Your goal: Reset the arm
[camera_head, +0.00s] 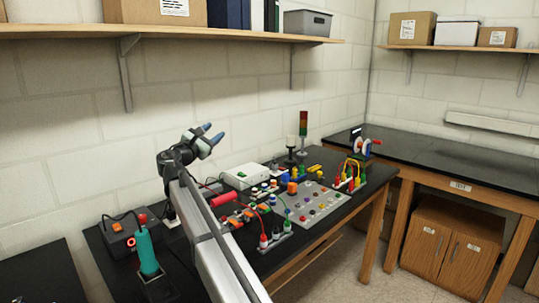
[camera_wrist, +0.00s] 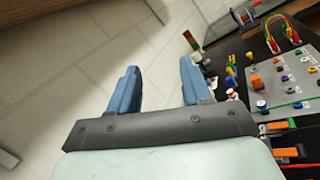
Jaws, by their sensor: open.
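My gripper (camera_head: 212,134) is raised above the back of the black workbench, in front of the block wall. Its two blue fingertips are apart with nothing between them. In the wrist view the open fingers (camera_wrist: 158,88) point toward the pale wall, with the bench equipment off to the right. My arm stretches from the bottom of the head view up to the gripper.
The bench holds a grey panel with coloured knobs (camera_head: 312,204), a white box (camera_head: 243,176), a green-handled tool (camera_head: 147,252), and a red-green signal tower (camera_head: 303,128). A shelf (camera_head: 230,37) with boxes hangs above. A second bench (camera_head: 450,168) stands right.

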